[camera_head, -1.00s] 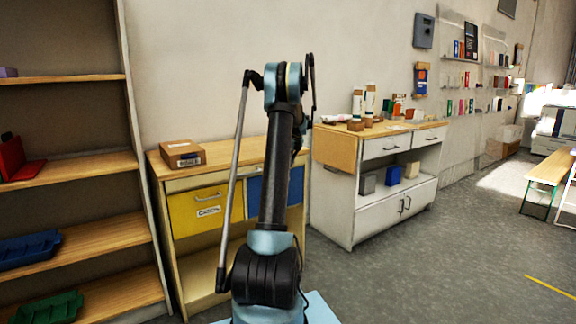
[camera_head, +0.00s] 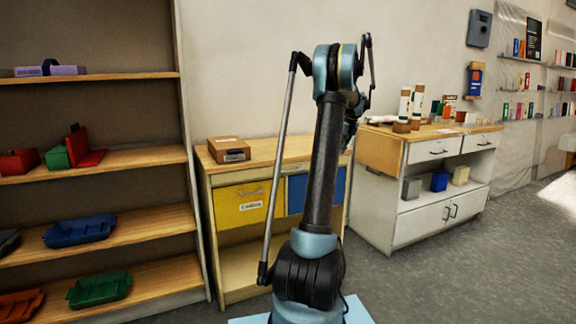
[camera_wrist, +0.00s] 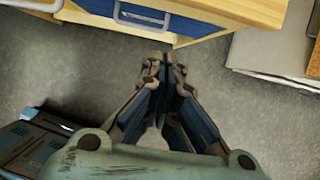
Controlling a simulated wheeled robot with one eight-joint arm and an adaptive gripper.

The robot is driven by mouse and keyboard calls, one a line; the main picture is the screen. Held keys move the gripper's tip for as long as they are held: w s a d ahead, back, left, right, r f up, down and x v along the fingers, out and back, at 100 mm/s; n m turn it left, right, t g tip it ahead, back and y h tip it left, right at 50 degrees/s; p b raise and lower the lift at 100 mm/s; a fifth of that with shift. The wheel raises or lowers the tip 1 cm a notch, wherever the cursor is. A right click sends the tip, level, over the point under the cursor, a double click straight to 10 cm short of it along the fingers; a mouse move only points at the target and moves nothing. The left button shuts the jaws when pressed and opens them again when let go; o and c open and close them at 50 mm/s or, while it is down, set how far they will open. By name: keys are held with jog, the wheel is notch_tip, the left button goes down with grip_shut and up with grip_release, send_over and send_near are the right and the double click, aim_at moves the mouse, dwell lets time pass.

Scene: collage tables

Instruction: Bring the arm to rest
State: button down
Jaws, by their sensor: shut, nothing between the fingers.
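My arm (camera_head: 318,165) stands upright in the middle of the head view, folded at its top joint. Its far part is mostly hidden behind the upper link, so the fingers do not show there. In the wrist view my gripper (camera_wrist: 168,68) points over the grey floor, its fingertips together with nothing between them. The fingertips appear just below the lower edge of the blue drawer (camera_wrist: 150,18) in that picture, with no contact that I can make out.
A wooden cabinet with a yellow drawer (camera_head: 240,204) and a cardboard box (camera_head: 229,150) stands behind my arm. A shelf unit (camera_head: 120,158) with coloured bins is at left. A white cabinet (camera_head: 420,225) stands right. Grey floor (camera_head: 470,280) is clear at lower right.

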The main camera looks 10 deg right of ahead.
jog(key=s+a+r+n+g, duration=0.1)
jog(key=s+a+n, duration=0.7)
jog(key=s+a, duration=0.5)
jog(key=s+a+r+n, duration=0.2)
jog(key=s+a+n, duration=0.75)
jog(key=a, duration=0.65)
jog(key=s+a+f+n, duration=0.3)
jog(key=s+f+n, duration=0.2)
jog(key=s, duration=0.5)
jog(key=s+a+f+n, duration=0.4)
jog(key=s+f+n, duration=0.2)
jog(key=s, duration=0.3)
jog(key=s+a+f+n+g, duration=0.1)
jog(key=s+a+f+n, duration=0.3)
jog(key=s+f, duration=0.3)
jog(key=s+n, duration=0.1)
jog(key=s, duration=0.2)
jog(key=shift+s+h, duration=0.3)
jog(key=shift+h, duration=0.1)
jog(key=shift+n, duration=0.25)
